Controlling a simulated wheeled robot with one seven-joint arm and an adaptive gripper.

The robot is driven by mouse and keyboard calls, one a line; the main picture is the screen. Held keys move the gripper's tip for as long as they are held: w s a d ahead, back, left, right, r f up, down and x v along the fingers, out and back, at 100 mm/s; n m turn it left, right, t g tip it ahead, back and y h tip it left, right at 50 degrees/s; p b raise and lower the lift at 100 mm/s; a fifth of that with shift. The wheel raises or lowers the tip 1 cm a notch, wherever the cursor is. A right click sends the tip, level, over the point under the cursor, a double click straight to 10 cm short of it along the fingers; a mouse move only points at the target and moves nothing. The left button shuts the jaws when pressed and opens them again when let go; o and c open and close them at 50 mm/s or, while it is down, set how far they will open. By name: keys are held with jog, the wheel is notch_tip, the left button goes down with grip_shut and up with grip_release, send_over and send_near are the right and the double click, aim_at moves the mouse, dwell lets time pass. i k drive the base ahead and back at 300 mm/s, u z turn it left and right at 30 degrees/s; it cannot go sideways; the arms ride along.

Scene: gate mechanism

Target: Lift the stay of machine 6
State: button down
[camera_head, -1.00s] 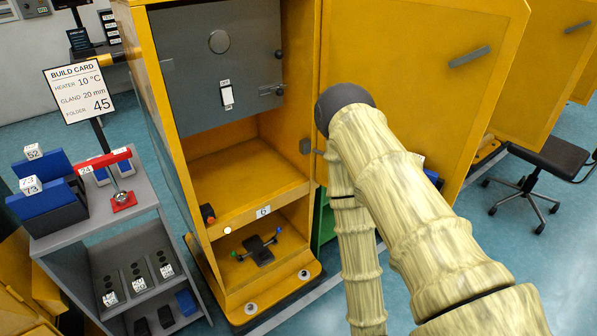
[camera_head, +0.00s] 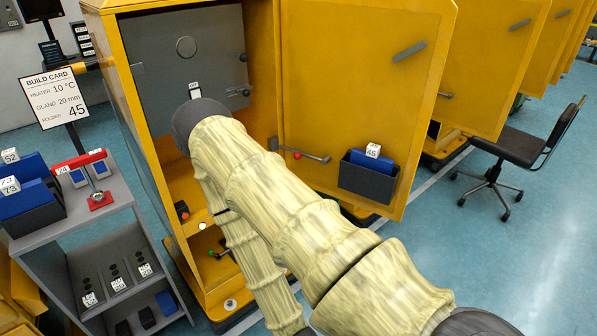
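Machine 6 is the yellow cabinet (camera_head: 120,70) with its door (camera_head: 355,95) standing open to the right. A grey rod with a red ball (camera_head: 297,155), which looks like the stay, runs from a bracket at the hinge side across the lower inner face of the door. It lies near level. My pale ribbed arm crosses in front of the cabinet, with its dark elbow before the opening. My gripper is not in the picture. The arm hides the cabinet's middle shelf and its number plate.
A grey panel (camera_head: 160,55) fills the cabinet's upper part. A dark bin with a blue folder (camera_head: 368,163) hangs on the door.

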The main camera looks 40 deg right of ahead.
aim_at(297, 155)
jog(key=k, duration=0.35)
jog(key=z, duration=0.7)
jog(key=i, duration=0.5)
